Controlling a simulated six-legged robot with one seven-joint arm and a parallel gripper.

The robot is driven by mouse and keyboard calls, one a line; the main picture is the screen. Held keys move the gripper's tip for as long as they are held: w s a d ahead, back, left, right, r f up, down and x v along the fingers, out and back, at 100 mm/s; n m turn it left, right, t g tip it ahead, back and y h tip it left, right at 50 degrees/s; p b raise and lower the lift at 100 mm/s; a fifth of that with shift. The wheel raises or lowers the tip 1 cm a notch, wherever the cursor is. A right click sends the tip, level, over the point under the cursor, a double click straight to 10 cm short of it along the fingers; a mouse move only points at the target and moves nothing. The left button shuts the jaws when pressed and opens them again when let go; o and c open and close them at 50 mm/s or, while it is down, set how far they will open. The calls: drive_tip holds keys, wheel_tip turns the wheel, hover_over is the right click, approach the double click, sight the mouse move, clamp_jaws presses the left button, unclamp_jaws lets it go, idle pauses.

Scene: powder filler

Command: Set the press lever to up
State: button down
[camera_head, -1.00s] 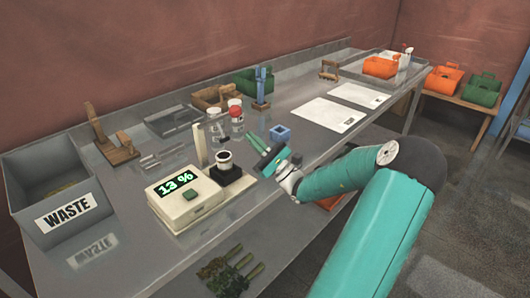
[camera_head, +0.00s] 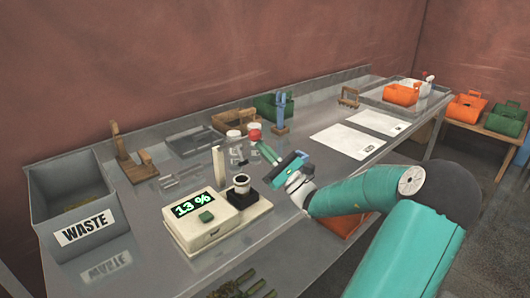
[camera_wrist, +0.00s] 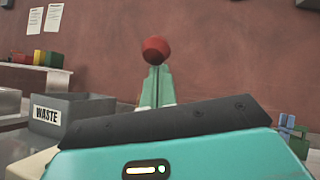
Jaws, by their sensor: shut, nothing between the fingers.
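The powder filler (camera_head: 212,222) is a pale box with a green "13 %" display, a green button, an upright pale post (camera_head: 218,166) and a dark cup holder (camera_head: 241,184). A red ball knob (camera_wrist: 155,50), which looks like the end of the press lever, stands straight ahead in the wrist view. A red spot (camera_head: 255,131) near my fingertips in the head view may be the same knob. The lever's arm is hidden or too small to make out. My gripper (camera_head: 264,150) is shut and empty, its teal fingers (camera_wrist: 155,88) just below the knob; I cannot tell whether they touch.
A grey waste bin (camera_head: 82,222) stands at the left, with a wooden stand (camera_head: 135,165) behind it. Clear jars (camera_head: 234,148) stand behind the filler. White sheets (camera_head: 347,140) lie flat farther right.

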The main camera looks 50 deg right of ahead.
drive_tip(key=w+d+r+m+g+h, duration=0.1)
drive_tip(key=w+r+g, duration=0.5)
drive_tip(key=w+r, duration=0.6)
drive_tip(key=shift+w+d+r+m+g+h, duration=0.15)
drive_tip(key=shift+r+m+g+h, duration=0.15)
drive_tip(key=shift+r+m+h, duration=0.35)
drive_tip(key=shift+w, duration=0.15)
